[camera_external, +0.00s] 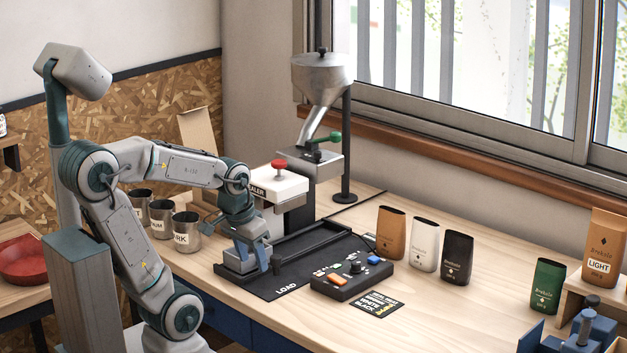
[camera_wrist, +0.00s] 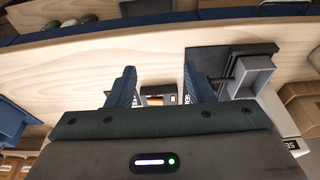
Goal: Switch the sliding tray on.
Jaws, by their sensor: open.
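The sliding tray, a grey open box (camera_external: 236,268), sits at the left end of the black rail base marked LOAD. It also shows in the wrist view (camera_wrist: 252,76), to the right of my fingers. In the wrist view, part of the control box with an orange switch (camera_wrist: 156,100) shows between my fingers. My gripper (camera_external: 252,258) is open and empty, fingers pointing down, overlapping the tray in the external view; the wrist view (camera_wrist: 160,82) shows them apart.
A sealer with a red knob (camera_external: 279,165) and a metal hopper (camera_external: 323,75) stand behind the rails. Metal cups (camera_external: 187,232) stand left. Several coffee bags (camera_external: 425,243) stand right. A printed card (camera_external: 376,304) lies before the control box.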

